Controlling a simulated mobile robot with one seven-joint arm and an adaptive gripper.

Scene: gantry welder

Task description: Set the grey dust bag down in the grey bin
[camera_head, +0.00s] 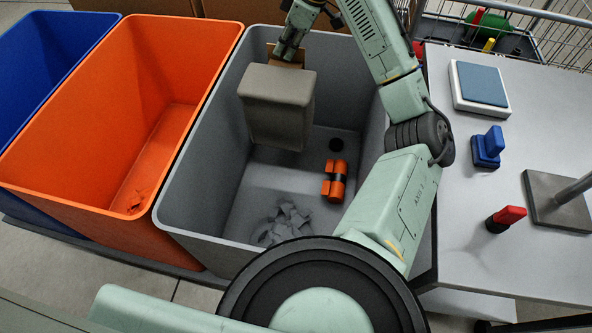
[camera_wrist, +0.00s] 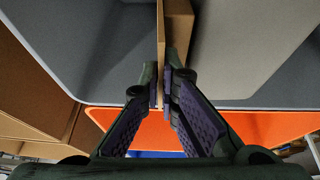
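The grey dust bag (camera_head: 278,112) is a boxy grey block with a brown cardboard collar (camera_head: 288,60). It hangs upright over the inside of the grey bin (camera_head: 177,196), and its lower end appears above the bin floor. My gripper (camera_head: 290,48) is at the collar, at the bag's upper back side. In the wrist view my gripper (camera_wrist: 163,88) has its two fingers closed on the thin brown collar plate, with the bag's grey side (camera_wrist: 222,45) to the right. How deep the bag sits below the rim is hard to tell.
An orange bin (camera_head: 70,188) and a blue bin (camera_head: 38,50) stand to the left. A table (camera_head: 462,240) with several objects stands to the right.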

